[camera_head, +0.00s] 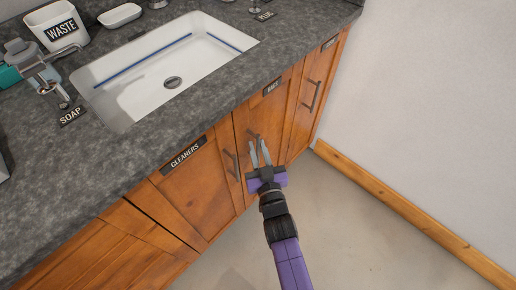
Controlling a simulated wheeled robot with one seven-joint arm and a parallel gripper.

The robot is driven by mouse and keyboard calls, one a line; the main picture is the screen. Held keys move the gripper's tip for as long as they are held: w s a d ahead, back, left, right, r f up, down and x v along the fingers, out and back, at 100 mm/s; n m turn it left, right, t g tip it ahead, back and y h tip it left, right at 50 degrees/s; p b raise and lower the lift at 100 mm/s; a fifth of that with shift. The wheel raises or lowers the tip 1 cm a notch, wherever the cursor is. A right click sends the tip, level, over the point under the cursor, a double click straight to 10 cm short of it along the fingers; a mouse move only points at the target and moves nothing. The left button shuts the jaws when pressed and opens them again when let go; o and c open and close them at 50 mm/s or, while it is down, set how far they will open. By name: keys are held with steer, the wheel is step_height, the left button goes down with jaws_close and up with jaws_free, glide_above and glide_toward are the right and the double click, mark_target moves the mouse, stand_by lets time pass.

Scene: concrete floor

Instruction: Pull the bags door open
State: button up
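The bags door (277,122) is an orange-brown wooden cabinet door under the counter, and it looks closed. A small dark label (272,87), which seems to read BAGS, sits above it. The door's dark handle (251,134) is near its left edge and is partly hidden behind my gripper. My gripper (259,144) is in front of this door with its two grey fingers slightly apart. The fingertips are close to the handle, but I cannot tell whether they touch it or straddle it.
The CLEANERS door (195,190) with its handle (232,165) is just left. Another door with a handle (311,95) is to the right. A grey counter (110,185) with a white sink (150,100) is above. Bare floor (350,220) lies in front, bounded by a wall (430,110) at right.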

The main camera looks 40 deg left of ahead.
jaws_close()
stand_by(1.3)
